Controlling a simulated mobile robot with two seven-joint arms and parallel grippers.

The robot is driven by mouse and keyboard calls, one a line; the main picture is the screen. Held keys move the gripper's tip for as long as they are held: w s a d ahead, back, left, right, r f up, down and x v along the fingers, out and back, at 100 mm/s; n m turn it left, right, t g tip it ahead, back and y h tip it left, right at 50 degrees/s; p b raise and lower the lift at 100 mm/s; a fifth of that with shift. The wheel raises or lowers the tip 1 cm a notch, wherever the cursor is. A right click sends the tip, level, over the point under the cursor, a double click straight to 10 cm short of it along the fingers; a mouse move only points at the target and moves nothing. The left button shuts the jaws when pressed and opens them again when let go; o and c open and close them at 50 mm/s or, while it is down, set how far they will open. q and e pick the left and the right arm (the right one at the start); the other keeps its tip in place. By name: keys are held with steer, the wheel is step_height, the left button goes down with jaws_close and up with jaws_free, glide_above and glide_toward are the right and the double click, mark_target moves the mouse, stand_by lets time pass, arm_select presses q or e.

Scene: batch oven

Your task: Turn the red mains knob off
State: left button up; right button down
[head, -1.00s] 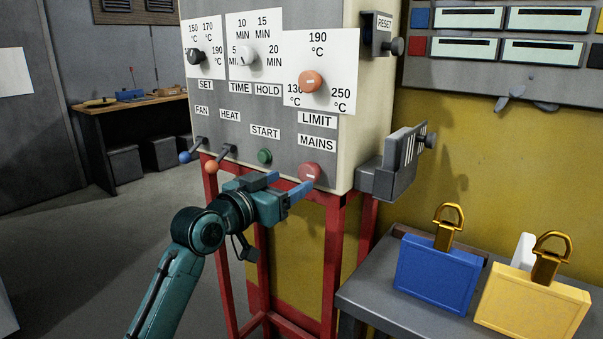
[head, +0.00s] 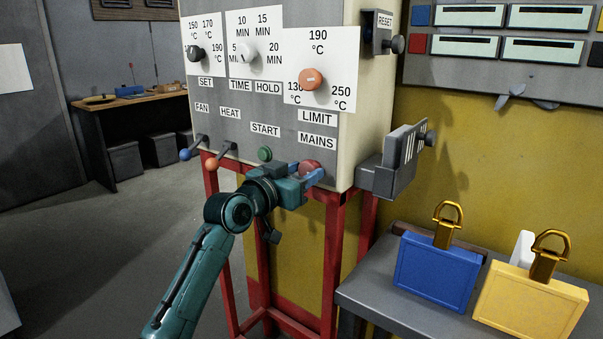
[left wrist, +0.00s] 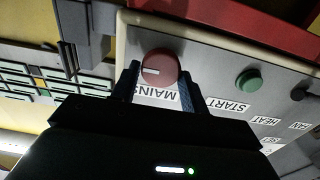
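The red mains knob (head: 309,168) sits low on the grey front panel, under the MAINS label. In the left wrist view the knob (left wrist: 159,67) shows a short white mark on its face, pointing left. My left gripper (head: 309,175) is at the knob, with its blue fingers apart. In the left wrist view its fingertips (left wrist: 158,78) stand one on each side of the knob's lower part. I cannot tell whether they touch it. In the head view the gripper partly covers the knob. My right gripper is in neither view.
A green START button (head: 264,154) and the FAN (head: 186,154) and HEAT (head: 212,163) levers are left of the knob. A grey bracket (head: 383,178) juts out at right. A grey table (head: 372,290) holds blue (head: 436,272) and yellow (head: 531,305) padlock-like blocks.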

arm_select(q)
steer(key=c, duration=0.5)
